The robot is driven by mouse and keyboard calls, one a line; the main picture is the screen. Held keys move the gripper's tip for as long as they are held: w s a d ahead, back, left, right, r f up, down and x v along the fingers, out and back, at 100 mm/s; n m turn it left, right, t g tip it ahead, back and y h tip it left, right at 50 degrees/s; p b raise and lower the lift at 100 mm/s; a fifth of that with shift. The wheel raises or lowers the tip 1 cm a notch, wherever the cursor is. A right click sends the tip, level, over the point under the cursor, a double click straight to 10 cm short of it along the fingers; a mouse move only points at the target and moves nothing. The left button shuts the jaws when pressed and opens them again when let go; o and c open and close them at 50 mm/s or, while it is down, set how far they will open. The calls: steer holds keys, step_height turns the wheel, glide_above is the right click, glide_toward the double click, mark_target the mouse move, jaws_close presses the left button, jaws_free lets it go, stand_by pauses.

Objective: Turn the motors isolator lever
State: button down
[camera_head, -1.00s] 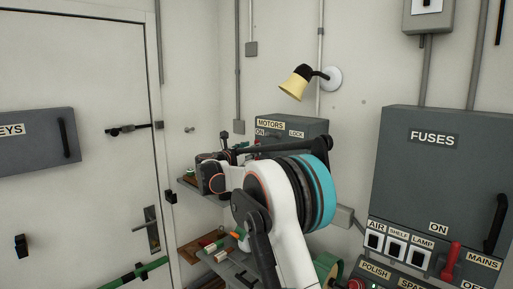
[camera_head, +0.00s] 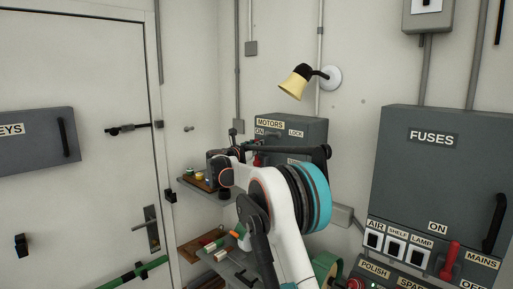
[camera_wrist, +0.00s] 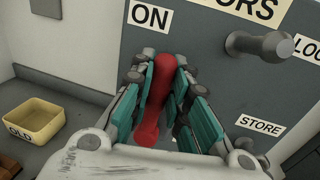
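The grey motors isolator box (camera_head: 310,128) hangs on the back wall, with labels MOTORS, ON and LOCK. In the head view my arm hides much of the box's lower part, and only a small red bit of the lever shows.
A grey peg (camera_wrist: 262,44) juts from the box face right of the lever, above a STORE label (camera_wrist: 260,125). A yellow tray (camera_wrist: 35,120) marked OLD is at left. A yellow lamp (camera_head: 295,84) hangs above, and the FUSES cabinet (camera_head: 433,165) stands right.

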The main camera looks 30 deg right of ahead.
steer(key=shift+s, duration=0.1)
steer(key=s+m, duration=0.1)
steer(key=s+m+b, duration=0.1)
steer(key=m, duration=0.1)
steer(key=s+d+f+m+h+b, duration=0.1)
steer(key=m, duration=0.1)
steer(key=shift+d, duration=0.1)
steer(key=s+d+f+m+g+h+b, duration=0.1)
steer(key=s+f+m+b, duration=0.3)
steer(key=m, duration=1.1)
steer(key=shift+d+f+g+h+b, duration=0.2)
steer(key=shift+f+g+h+b, duration=0.5)
steer(key=shift+f, duration=0.75)
steer(key=c, duration=1.5)
jaws_free()
steer(key=shift+c, duration=0.2)
